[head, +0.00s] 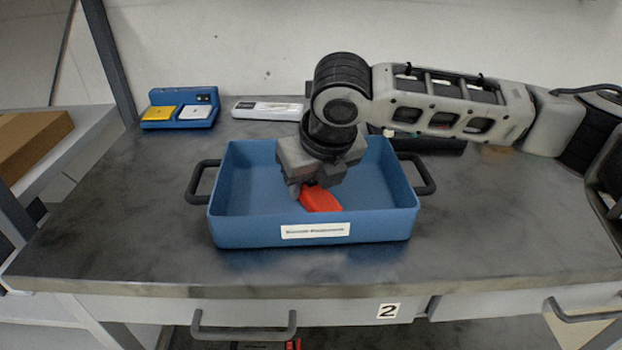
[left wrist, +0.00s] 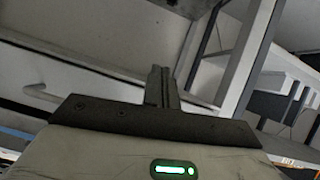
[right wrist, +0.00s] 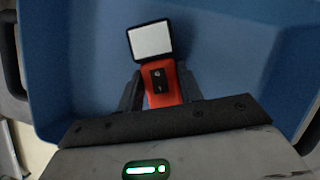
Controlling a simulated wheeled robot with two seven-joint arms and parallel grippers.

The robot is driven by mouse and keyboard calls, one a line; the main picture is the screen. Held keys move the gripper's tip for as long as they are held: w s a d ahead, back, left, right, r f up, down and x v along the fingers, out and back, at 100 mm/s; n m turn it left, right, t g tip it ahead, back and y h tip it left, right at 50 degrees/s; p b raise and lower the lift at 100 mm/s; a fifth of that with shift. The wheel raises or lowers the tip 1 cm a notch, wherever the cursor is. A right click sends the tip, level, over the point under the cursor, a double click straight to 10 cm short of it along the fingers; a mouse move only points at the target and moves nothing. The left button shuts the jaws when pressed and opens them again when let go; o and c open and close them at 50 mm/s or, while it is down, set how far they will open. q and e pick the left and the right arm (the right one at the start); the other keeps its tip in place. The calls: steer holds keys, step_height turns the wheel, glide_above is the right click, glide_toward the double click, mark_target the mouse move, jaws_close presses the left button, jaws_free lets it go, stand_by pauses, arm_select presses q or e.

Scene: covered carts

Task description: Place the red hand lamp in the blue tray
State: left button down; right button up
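The blue tray (head: 250,227) stands on the grey worktop, with dark handles at both ends and a white label in front. The red hand lamp (head: 321,199) is inside the tray's outline; I cannot tell whether it touches the floor. In the right wrist view the lamp (right wrist: 162,85) shows a white square face and a dark switch panel. My right gripper (head: 307,188) points down into the tray, its fingers closed against both sides of the lamp; they partly hide it. My left gripper (left wrist: 165,86) is shut and empty, away from the tray, outside the head view.
A blue holder (head: 182,108) with yellow and white pieces stands at the back left. A white labelled item (head: 268,109) lies behind the tray. A dark object (head: 440,145) lies behind the tray's right side. The worktop (head: 500,220) is clear at right and front left.

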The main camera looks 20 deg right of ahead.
mark_target(323, 199)
steer(key=o, duration=0.4)
arm_select(q)
steer(key=shift+f, duration=0.2)
arm_select(e)
steer(key=shift+r, duration=0.1)
arm_select(q)
steer(key=shift+r+p, duration=0.5)
steer(key=shift+p, duration=0.4)
arm_select(e)
steer(key=shift+v, duration=6)
steer(key=shift+w, duration=0.1)
